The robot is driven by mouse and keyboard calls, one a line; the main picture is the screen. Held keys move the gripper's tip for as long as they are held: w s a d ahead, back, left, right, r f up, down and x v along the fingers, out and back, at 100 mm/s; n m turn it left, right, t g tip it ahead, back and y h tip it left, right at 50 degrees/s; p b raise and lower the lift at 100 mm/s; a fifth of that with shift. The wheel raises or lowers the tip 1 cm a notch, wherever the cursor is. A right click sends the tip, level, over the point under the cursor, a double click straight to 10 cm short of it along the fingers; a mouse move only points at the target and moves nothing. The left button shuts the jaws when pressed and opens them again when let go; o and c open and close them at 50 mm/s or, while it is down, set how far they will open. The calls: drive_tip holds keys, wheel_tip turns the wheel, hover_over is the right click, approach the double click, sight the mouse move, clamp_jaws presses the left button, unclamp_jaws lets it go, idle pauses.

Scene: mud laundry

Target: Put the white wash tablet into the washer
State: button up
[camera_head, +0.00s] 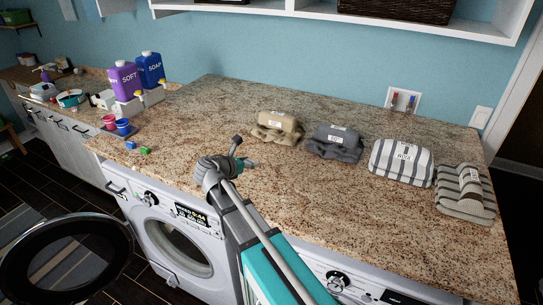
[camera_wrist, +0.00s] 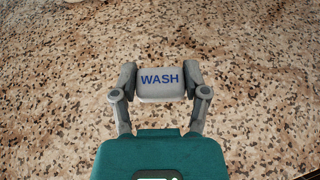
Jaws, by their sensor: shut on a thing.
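The white wash tablet (camera_wrist: 160,85) is a pale block marked "WASH" in blue letters. In the wrist view my gripper (camera_wrist: 160,80) has a finger on each side of it and is shut on it. The speckled counter shows beneath; I cannot tell the exact gap. In the head view my gripper (camera_head: 238,152) is over the counter, above the washer, and its arm hides the tablet. The washer (camera_head: 150,222) is a white front loader under the counter. Its round door (camera_head: 68,258) stands wide open to the left, and the drum opening (camera_head: 180,248) is visible, partly beside my arm.
Blue (camera_head: 130,147) and green (camera_head: 146,150) blocks lie at left, near small cups (camera_head: 123,127) and the purple soft bottle (camera_head: 124,82). A second machine (camera_head: 345,285) stands at lower right.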

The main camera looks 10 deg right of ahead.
drive_tip(key=r+p, duration=0.2)
drive_tip(key=d+r+n+t+y+p, duration=0.1)
drive_tip(key=r+p, duration=0.1)
drive_tip(key=r, duration=0.1)
drive_tip(key=d+r+n+t+y+p, duration=0.1)
drive_tip(key=r+p, duration=0.1)
drive_tip(key=shift+s+r, duration=0.25)
drive_tip(key=shift+r, duration=0.1)
drive_tip(key=shift+w+f, duration=0.1)
drive_tip(key=w+d+f+b, duration=0.1)
drive_tip(key=w+f+b, duration=0.35)
drive_tip(key=w, duration=0.55)
drive_tip(key=b, duration=0.4)
hover_over(257, 156)
drive_tip(key=f, duration=0.4)
drive_tip(key=shift+s+a+f, duration=0.1)
drive_tip(key=shift+s+f, duration=0.15)
drive_tip(key=shift+s, duration=0.05)
drive_tip(key=shift+w+f+b, duration=0.5)
drive_tip(key=shift+f+b, duration=0.15)
drive_tip(key=shift+b, duration=0.2)
drive_tip(key=shift+s+f+b, duration=0.1)
drive_tip(key=shift+f+b, duration=1.2)
drive_tip(key=shift+f, duration=0.05)
